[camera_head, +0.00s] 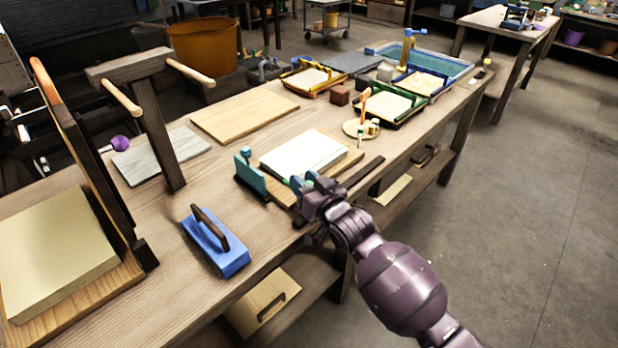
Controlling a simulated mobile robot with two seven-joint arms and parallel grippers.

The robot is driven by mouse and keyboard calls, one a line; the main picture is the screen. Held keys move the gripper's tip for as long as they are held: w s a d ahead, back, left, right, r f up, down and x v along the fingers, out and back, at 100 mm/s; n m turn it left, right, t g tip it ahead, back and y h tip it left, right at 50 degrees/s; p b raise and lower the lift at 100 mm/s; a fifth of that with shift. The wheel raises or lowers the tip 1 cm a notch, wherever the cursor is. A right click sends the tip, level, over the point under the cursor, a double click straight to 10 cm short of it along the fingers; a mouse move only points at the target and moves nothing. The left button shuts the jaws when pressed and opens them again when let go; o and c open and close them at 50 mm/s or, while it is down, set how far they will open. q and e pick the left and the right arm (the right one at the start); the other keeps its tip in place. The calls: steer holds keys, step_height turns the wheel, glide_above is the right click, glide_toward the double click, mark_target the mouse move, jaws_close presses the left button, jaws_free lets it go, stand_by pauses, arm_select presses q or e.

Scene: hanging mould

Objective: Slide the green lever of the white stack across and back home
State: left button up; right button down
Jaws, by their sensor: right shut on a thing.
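The white stack (303,152) lies flat on a wooden board (346,163) near the front edge of the workbench. My right gripper (304,184) is at the stack's near corner, low over the board's front side. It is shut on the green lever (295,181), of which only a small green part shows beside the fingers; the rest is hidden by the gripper. A teal upright piece with a round knob (251,177) stands at the left end of the stack, apart from the gripper. My left gripper is not in view.
A blue block with a dark handle (216,243) lies on the bench at front left. A dark flat strip (362,171) lies right of the board. A round wooden stand (361,129) with small items is behind it. A bare wooden board (245,115) lies further back.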

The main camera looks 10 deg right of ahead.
steer(key=shift+s+a+f, duration=0.1)
steer(key=shift+s+a, duration=0.05)
steer(key=shift+a, duration=0.1)
steer(key=c, duration=1.2)
jaws_free()
steer(key=o, duration=0.4)
steer(key=shift+s+d, duration=0.25)
steer(key=shift+s, duration=0.15)
steer(key=shift+p+v, duration=0.8)
steer(key=shift+v, duration=4.15)
